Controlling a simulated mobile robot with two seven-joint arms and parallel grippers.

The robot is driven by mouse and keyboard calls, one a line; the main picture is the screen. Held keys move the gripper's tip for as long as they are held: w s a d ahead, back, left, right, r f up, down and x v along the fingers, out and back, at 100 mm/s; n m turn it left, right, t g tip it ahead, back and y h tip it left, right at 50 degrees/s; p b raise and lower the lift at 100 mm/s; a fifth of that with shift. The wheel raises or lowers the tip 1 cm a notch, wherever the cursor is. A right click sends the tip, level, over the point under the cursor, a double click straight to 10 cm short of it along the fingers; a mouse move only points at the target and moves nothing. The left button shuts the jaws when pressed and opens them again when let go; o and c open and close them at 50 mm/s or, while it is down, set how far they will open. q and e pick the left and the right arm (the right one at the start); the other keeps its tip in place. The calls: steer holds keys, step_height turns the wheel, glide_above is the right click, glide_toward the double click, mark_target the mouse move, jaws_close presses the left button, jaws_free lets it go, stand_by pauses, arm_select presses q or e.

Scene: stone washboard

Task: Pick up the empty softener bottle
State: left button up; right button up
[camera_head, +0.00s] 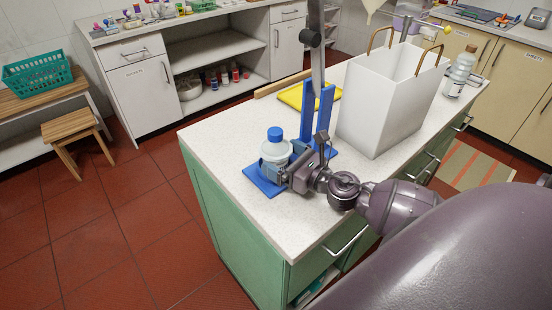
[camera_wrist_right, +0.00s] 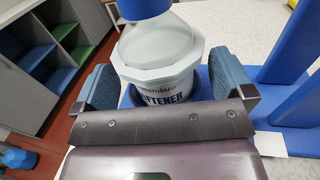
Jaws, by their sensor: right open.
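The softener bottle (camera_head: 275,150) is pale and translucent with a blue cap. It stands upright on a blue base plate (camera_head: 258,184) near the corner of the counter. In the right wrist view the bottle (camera_wrist_right: 160,55) fills the middle, and its label reads softener. My right gripper (camera_head: 281,168) is open at the bottle, and its two blue-padded fingers show in the wrist view (camera_wrist_right: 160,88), one on each side of the bottle. I cannot tell whether the pads touch it. The bottle's lower part is hidden by the gripper. My left gripper is not in view.
Blue uprights (camera_head: 308,110) rise just right of the bottle. A white bag (camera_head: 375,105) with gold handles and a clear bottle (camera_head: 459,76) stand further right on the counter (camera_head: 215,128). A yellow tray (camera_head: 294,96) lies behind. The left counter corner is bare.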

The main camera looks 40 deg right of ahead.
steer(key=shift+x, duration=1.15)
steer(key=c, duration=1)
